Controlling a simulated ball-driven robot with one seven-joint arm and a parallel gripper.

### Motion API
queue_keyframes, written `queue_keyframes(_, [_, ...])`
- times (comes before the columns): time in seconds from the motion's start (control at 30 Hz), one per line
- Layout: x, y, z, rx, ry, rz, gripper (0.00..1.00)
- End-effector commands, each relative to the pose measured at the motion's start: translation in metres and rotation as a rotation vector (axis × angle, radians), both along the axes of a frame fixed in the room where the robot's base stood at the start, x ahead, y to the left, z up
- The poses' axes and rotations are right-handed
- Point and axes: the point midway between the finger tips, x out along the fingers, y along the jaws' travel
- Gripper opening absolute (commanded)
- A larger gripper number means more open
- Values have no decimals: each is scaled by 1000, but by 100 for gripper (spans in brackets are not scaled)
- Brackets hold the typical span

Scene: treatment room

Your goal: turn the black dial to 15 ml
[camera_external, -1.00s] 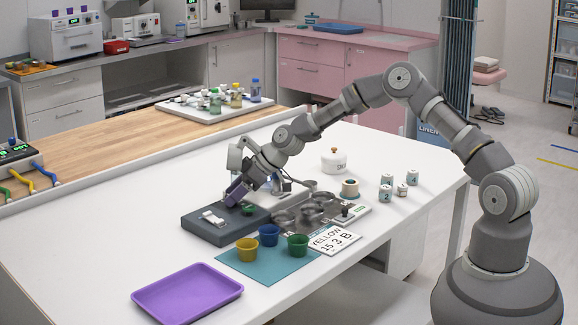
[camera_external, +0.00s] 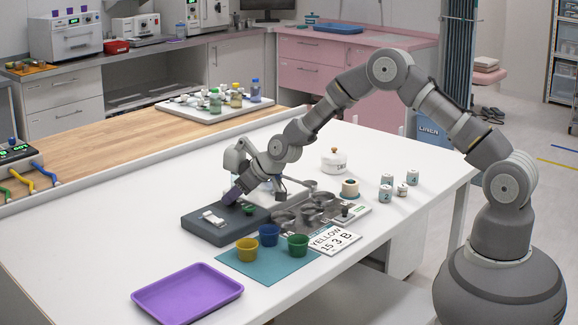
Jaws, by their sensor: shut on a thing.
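A dark grey box (camera_external: 205,231) lies on the white table, with a white piece (camera_external: 213,218) and a small green part (camera_external: 248,209) on its top. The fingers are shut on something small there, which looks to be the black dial. The fingers hide the dial, and its mark and scale cannot be read. A card (camera_external: 334,239) reading "YELLOW 15 3 B" lies right of the cups.
Yellow (camera_external: 247,250), blue (camera_external: 268,235) and green (camera_external: 298,246) cups stand on a teal mat (camera_external: 262,271) in front of the box. A metal tray with instruments (camera_external: 300,222) is close on the right. A purple tray (camera_external: 187,293) lies at the front.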

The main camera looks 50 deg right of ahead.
Motion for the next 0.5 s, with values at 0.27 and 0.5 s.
queue_keyframes(0.27, [-2,8,8,-6,0,-253,3])
queue_keyframes(0.5, [-2,11,5,-6,-5,-478,3])
